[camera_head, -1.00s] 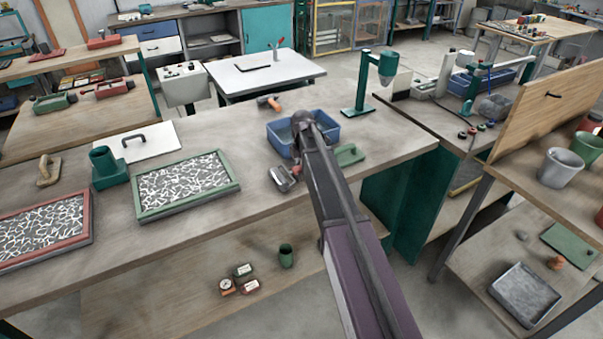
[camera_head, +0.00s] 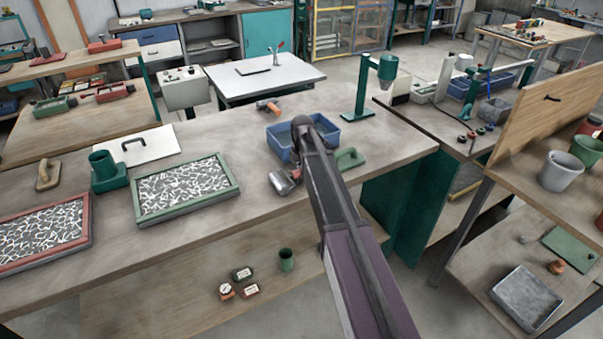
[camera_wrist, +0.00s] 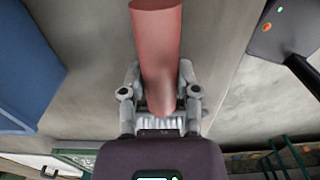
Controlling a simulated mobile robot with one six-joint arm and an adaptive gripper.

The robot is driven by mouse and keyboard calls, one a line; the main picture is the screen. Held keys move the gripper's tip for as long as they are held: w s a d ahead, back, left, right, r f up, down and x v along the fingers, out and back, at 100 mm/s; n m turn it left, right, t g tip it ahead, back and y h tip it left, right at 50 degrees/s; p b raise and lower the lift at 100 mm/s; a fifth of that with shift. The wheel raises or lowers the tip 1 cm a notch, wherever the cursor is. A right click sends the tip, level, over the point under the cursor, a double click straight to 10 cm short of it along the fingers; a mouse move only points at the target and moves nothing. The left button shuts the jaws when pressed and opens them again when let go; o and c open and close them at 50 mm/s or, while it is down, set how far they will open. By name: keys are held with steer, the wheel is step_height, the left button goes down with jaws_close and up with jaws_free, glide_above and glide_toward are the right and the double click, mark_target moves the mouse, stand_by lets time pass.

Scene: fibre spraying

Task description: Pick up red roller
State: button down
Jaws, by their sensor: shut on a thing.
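The red roller (camera_wrist: 158,40) shows in the wrist view as a smooth red cylinder pointing away from the wrist. My gripper (camera_wrist: 159,82) has one grey finger on each side of it and is shut on it. In the head view, my gripper (camera_head: 283,182) is over the bench, just in front of the blue bin, and a small reddish part of the roller (camera_head: 296,174) shows beside it. My arm hides part of this area. I cannot tell the exact gap between roller and bench.
The blue bin (camera_head: 279,139) stands behind my gripper, partly hidden by my arm. A green-handled tool (camera_head: 349,158) lies to its right and an orange tool (camera_head: 268,106) behind it. Green-framed (camera_head: 187,214) and red-framed (camera_head: 90,226) trays lie left. Bench between is clear.

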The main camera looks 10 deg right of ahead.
stand_by(0.4)
step_height(320, 180, up, 3)
steer(key=p, duration=0.3)
steer(key=shift+r, duration=0.15)
steer(key=s+a+r+p, duration=0.1)
steer(key=s+p, duration=0.1)
steer(key=s, duration=1.4)
steer(key=shift+r, duration=0.35)
steer(key=shift+s, duration=0.1)
